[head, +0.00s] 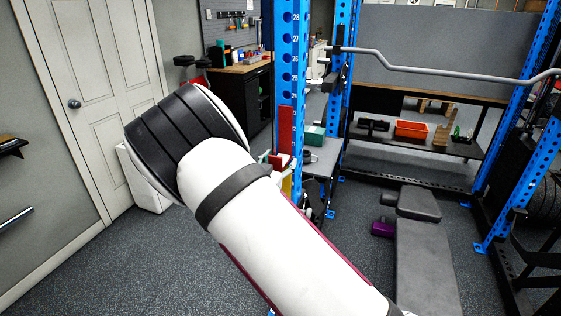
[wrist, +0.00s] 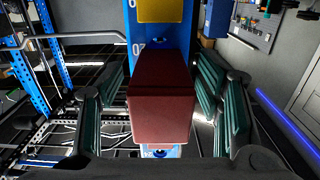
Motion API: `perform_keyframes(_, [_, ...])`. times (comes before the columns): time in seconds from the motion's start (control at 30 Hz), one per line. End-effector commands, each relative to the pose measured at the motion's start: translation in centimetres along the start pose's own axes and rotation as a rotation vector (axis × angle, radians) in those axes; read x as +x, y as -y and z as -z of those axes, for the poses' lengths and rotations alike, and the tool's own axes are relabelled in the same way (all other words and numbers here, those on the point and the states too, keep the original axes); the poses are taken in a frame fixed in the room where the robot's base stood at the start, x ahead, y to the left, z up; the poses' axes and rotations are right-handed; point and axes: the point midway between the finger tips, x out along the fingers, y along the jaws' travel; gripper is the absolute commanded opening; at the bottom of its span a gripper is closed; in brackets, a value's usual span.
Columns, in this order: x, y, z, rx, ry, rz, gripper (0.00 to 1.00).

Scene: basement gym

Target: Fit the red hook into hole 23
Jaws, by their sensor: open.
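The red hook (wrist: 161,98) fills the middle of the wrist view as a dark red block in front of the blue upright. My gripper (wrist: 160,108) is open, with one teal-padded finger on each side of the red block; I cannot tell whether either pad touches it. In the head view, red parts (head: 285,122) show against the numbered blue upright (head: 290,60), below the label 24. Hole 23 is not clearly visible there. My arm hides most of the gripper in the head view.
A yellow block (wrist: 161,10) is on the same upright, close to the red one. A white door (head: 95,85) is at left.

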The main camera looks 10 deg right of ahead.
Motion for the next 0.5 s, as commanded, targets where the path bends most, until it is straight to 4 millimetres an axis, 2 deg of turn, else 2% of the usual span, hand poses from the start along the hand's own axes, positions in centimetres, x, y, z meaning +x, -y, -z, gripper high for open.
perform_keyframes(0.3, [-6.2,0.1,0.1,0.000,0.001,0.004,0.60])
perform_keyframes(0.5, [-9.5,0.1,0.1,0.001,-0.002,0.002,0.60])
